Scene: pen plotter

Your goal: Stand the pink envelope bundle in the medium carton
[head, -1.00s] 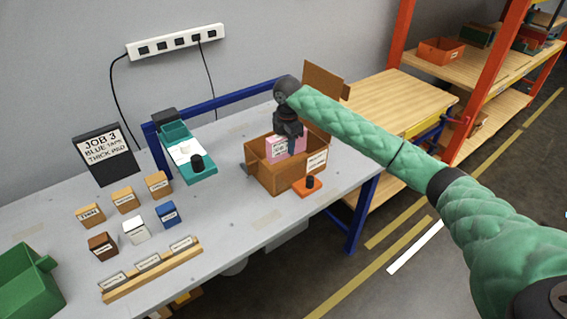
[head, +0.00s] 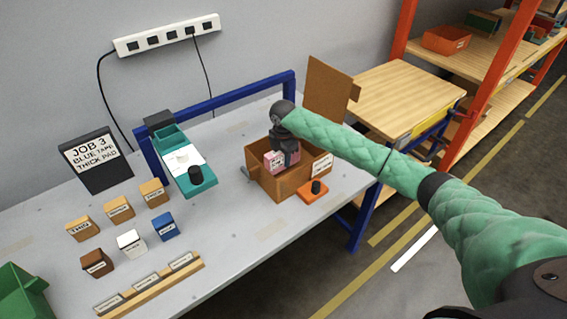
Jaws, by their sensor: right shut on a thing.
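The medium carton (head: 283,187) is an open brown box on the grey table, with a white label on its right side and a raised flap behind. The pink envelope bundle (head: 273,163) is partly inside the carton, its lower part hidden by the front wall. My right gripper (head: 284,158) points down into the carton and is shut on the bundle. The gripper and carton wall hide much of the bundle, so I cannot tell whether it touches the bottom. My left gripper is not in view.
A teal plotter (head: 186,165) stands left of the carton. An orange block with a black knob (head: 316,188) sits in front of it. Several small labelled boxes (head: 120,209), a job sign (head: 91,157) and a green bin (head: 25,292) are further left. Wooden shelving (head: 405,98) stands right.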

